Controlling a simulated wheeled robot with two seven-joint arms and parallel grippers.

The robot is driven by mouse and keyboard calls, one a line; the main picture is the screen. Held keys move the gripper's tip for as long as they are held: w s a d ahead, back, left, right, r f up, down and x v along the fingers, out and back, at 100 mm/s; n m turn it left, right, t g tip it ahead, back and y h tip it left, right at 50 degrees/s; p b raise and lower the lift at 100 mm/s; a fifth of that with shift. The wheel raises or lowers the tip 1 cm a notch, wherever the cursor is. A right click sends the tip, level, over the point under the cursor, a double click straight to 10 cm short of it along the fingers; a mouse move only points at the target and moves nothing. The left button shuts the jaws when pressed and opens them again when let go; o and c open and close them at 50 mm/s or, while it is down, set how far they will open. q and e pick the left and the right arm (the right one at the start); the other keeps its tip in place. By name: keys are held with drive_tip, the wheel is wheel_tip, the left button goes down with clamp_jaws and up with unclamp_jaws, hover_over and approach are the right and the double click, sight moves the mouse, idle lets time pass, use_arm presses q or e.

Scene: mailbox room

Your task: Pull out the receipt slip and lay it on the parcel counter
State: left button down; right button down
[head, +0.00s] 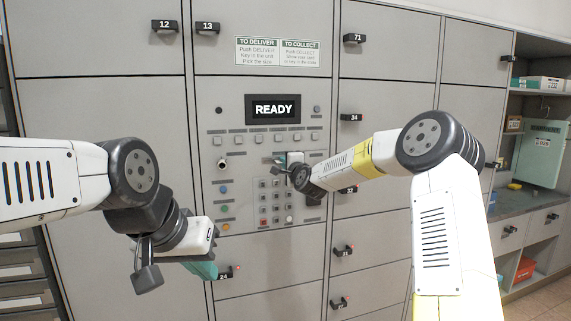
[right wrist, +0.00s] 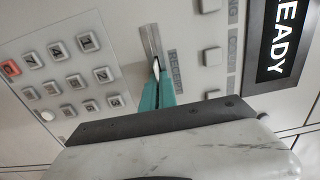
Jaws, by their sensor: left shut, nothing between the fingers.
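The receipt slip (right wrist: 156,68) shows in the right wrist view as a small pale sliver at the metal slot (right wrist: 150,42) beside the RECEIPT label. My right gripper (right wrist: 158,88) has its teal fingers close together at the slot, with the sliver between their tips. In the head view the right gripper (head: 283,160) is up against the control panel, and the slip is too small to make out. My left gripper (head: 207,270) is shut and empty, low in front of the lockers at the left. The parcel counter (head: 513,202) is the dark surface in the shelf bay at the far right.
The panel has a READY screen (head: 272,109), a keypad (head: 271,205) and several buttons. Locker doors with protruding handles, such as handle 34 (head: 351,117), surround it.

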drive_tip(key=v, duration=0.9)
idle(1.0)
